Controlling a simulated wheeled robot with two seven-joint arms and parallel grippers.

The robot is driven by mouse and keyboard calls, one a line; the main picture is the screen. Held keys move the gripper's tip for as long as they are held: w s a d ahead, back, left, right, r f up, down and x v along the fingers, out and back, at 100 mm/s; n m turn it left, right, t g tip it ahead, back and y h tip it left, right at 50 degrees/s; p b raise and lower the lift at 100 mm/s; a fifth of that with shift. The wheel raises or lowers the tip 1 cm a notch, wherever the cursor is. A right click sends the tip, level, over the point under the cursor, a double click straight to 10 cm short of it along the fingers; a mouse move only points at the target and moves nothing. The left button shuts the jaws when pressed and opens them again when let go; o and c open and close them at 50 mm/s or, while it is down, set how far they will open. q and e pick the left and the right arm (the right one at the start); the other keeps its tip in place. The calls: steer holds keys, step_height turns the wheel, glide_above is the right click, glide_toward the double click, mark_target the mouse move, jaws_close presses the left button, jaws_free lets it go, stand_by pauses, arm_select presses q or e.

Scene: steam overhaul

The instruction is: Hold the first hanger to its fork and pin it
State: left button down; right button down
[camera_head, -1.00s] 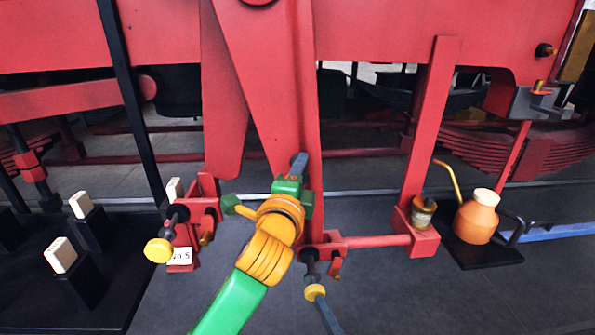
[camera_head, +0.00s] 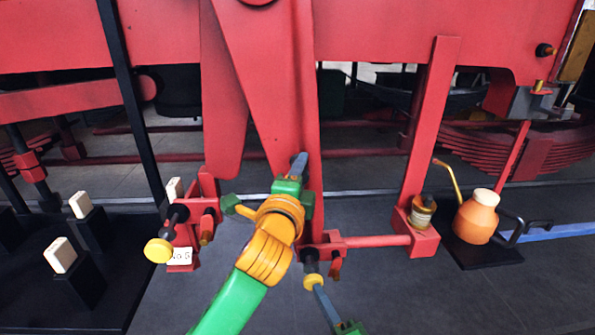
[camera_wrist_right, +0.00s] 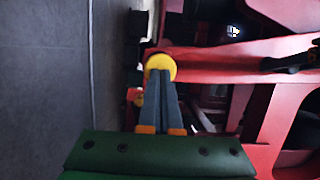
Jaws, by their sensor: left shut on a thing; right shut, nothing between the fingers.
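The first hanger (camera_head: 312,120) is a red upright bar in the middle of the head view. Its lower end meets the red fork (camera_head: 325,248); the exact fit cannot be told. My left gripper (camera_head: 299,166) is shut on the hanger above the fork, its green body hiding part of it. A dark pin with a yellow head (camera_head: 313,282) points into the fork from the front. My right gripper (camera_head: 318,290) is shut and empty, its grey fingertips against the yellow head, which also shows in the right wrist view (camera_wrist_right: 160,67).
A second dark pin with a yellow head (camera_head: 158,250) sits at the left red bracket (camera_head: 205,210), beside a number plate (camera_head: 180,256). White-topped black blocks stand on a black tray (camera_head: 120,290) at left. An orange oil can (camera_head: 476,217) stands right. Floor in front is clear.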

arm_select(q)
steer(key=shift+d+r, duration=0.1)
steer(key=shift+r, duration=0.15)
steer(key=c, duration=0.8)
jaws_free()
steer(key=o, duration=0.4)
steer(key=shift+d, duration=0.25)
steer(key=shift+c, duration=0.2)
steer(key=shift+o, duration=0.2)
steer(key=shift+d+f, duration=0.15)
steer(key=shift+d, duration=0.1)
steer(key=shift+s+a, duration=0.1)
steer(key=shift+a, duration=0.15)
steer(key=v, duration=0.9)
arm_select(e)
steer(key=s+d, duration=0.1)
steer(key=s, duration=0.2)
steer(key=s+d, duration=0.1)
steer(key=shift+s+d, duration=0.15)
steer(key=shift+d, duration=0.15)
arm_select(q)
steer(key=shift+a+f, duration=0.1)
